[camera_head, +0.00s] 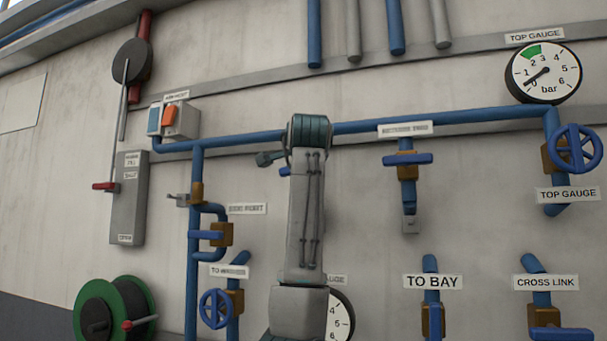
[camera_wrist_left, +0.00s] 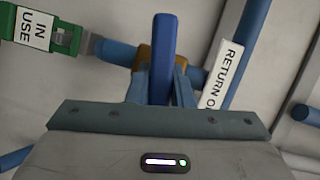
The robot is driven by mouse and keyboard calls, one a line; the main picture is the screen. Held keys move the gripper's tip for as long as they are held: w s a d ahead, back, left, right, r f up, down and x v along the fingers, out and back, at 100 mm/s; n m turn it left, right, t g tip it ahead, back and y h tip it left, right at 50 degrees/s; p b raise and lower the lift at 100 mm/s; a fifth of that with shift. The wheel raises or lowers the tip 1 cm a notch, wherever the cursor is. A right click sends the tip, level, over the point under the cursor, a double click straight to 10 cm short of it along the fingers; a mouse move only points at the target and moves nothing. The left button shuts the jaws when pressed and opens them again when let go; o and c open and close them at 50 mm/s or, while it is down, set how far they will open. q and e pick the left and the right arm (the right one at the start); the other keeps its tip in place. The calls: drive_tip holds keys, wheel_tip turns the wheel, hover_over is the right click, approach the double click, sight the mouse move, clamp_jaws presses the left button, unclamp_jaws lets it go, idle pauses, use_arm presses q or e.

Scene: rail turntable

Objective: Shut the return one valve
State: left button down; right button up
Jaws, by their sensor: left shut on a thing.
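In the left wrist view, the return one valve has a blue lever (camera_wrist_left: 163,45), a brass body (camera_wrist_left: 146,54) and a blue pipe (camera_wrist_left: 115,52). The label beginning "RETURN O" (camera_wrist_left: 222,72) is beside it, its end cut off. The lever stands roughly across the pipe. My left gripper (camera_wrist_left: 158,84) is shut on the lever, one finger on each side. In the head view my left arm covers most of this valve, and the gripper's fingers are hidden. My right gripper is in neither view.
A green piece with an "IN USE" tag (camera_wrist_left: 33,28) sits left of the valve. Other wall valves stand nearby: a blue lever valve (camera_head: 407,159) to the right, another (camera_head: 220,235) to the left, and a handwheel (camera_head: 576,149) under the top gauge (camera_head: 543,72). A hose reel (camera_head: 115,310) is lower left.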

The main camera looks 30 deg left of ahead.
use_arm(q)
drive_tip(key=shift+f+m+t+y+b, duration=0.15)
drive_tip(key=shift+m+t+y+b, duration=0.2)
drive_tip(key=shift+m+b, duration=0.55)
drive_tip(key=shift+m, duration=0.4)
drive_tip(key=c, duration=1.3)
unclamp_jaws()
